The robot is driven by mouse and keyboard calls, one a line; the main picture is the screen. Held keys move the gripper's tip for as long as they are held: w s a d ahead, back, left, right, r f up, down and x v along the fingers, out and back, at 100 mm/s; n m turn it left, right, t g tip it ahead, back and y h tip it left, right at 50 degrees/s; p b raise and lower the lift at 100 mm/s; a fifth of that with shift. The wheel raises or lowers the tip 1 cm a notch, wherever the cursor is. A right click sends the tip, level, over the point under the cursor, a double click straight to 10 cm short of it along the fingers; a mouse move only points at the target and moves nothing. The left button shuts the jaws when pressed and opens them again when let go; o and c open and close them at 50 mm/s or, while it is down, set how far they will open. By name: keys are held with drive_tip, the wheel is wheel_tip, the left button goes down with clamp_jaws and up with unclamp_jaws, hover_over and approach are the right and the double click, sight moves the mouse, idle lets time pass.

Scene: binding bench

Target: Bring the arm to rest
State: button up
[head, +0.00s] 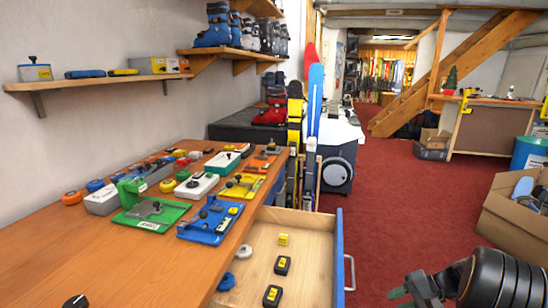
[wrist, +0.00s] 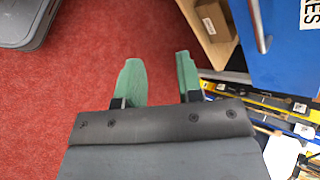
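My gripper (head: 404,291) is at the lower right of the head view, over the red carpet and to the right of the open drawer (head: 318,254). My black arm fills the lower right corner. In the wrist view the two green fingers of my gripper (wrist: 157,72) stand apart with only carpet between them. The gripper is open, holds nothing and appears to touch nothing.
The wooden bench (head: 150,262) carries colourful binding jigs. The pulled-out drawer holds small black and yellow blocks. Skis (head: 315,100) stand behind it. A cardboard box (head: 512,220) is at right. Red carpet (head: 400,200) between is clear.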

drive_tip(key=s+a+r+n+h+p, duration=0.2)
drive_tip(key=a+r+p, duration=0.4)
drive_tip(key=r, duration=0.5)
drive_tip(key=s+a+r+n+t+h+p, duration=0.1)
drive_tip(key=s+a+r+n+h+p, duration=0.2)
drive_tip(key=s+a+r+p, duration=0.3)
drive_tip(key=s+a+r+n+h+p, duration=0.3)
drive_tip(key=r+p, duration=0.6)
drive_tip(key=r, duration=0.7)
drive_tip(key=a+h, duration=0.2)
drive_tip(key=a, duration=0.1)
drive_tip(key=shift+s+a+t+p, duration=0.25)
drive_tip(key=shift+s+t+p, duration=0.05)
drive_tip(key=shift+s+t, duration=0.1)
